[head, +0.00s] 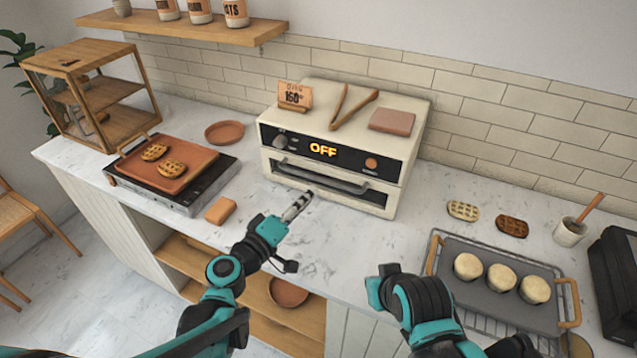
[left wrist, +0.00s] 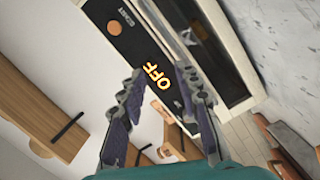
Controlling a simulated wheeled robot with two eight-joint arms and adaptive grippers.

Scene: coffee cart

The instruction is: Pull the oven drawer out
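The cream oven (head: 355,97) stands on the counter against the tiled wall, and its display reads OFF. The oven's control panel (left wrist: 110,32) and the handle (left wrist: 163,30) show beyond the fingers. My right arm shows at the bottom of the head view, but its fingers do not.
Left of the oven are a hot plate (head: 203,192) with a waffle tray (head: 187,178) and an orange block (head: 220,210). A grey tray with buns (head: 490,283) lies at the right. Tongs (head: 352,106) and a sign (head: 293,96) are on the oven.

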